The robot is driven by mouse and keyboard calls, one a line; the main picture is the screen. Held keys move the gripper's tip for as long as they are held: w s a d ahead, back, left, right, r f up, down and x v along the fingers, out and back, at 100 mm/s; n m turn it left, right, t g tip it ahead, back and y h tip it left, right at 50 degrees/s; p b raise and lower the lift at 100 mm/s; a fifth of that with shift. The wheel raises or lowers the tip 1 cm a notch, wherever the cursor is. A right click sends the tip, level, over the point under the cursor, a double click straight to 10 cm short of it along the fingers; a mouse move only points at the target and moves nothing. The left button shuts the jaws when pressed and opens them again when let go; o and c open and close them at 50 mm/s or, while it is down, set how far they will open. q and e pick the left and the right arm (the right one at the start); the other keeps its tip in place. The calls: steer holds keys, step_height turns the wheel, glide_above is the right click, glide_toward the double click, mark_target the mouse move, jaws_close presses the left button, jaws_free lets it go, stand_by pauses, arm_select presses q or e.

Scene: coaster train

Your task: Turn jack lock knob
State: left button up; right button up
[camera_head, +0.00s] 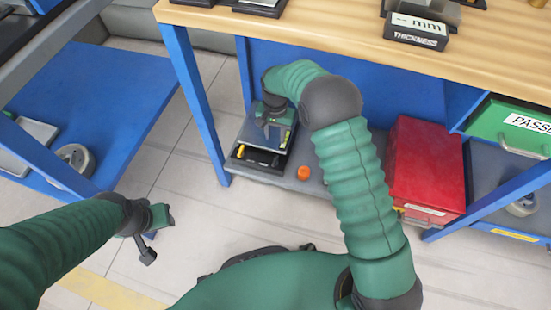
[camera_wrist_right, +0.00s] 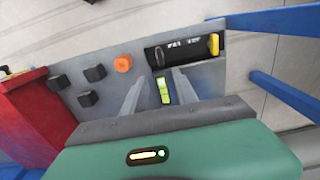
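Which part is the jack lock knob I cannot tell for sure. A round orange knob (camera_wrist_right: 123,63) sits on the grey lower shelf in the right wrist view; it also shows in the head view (camera_head: 303,172). A yellow knob-like piece (camera_wrist_right: 214,44) is at the end of a black device (camera_wrist_right: 185,49). My right gripper (camera_wrist_right: 160,83) has its two grey fingers apart, over the shelf beside the black device. A small yellow-green piece (camera_wrist_right: 163,90) shows between the fingers, with no clear contact. My left gripper (camera_head: 156,235) hangs over the floor, away from the bench.
Black knobs (camera_wrist_right: 94,73) stand left of the orange one in the wrist view. A red box (camera_head: 425,165) is on the shelf to the right. Blue legs (camera_head: 195,105) and the wooden worktop (camera_head: 330,30) bound the space.

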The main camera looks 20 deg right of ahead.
step_height(320, 180, down, 15)
steer(key=b, duration=0.7)
jaws_close()
steer(key=shift+r, duration=0.1)
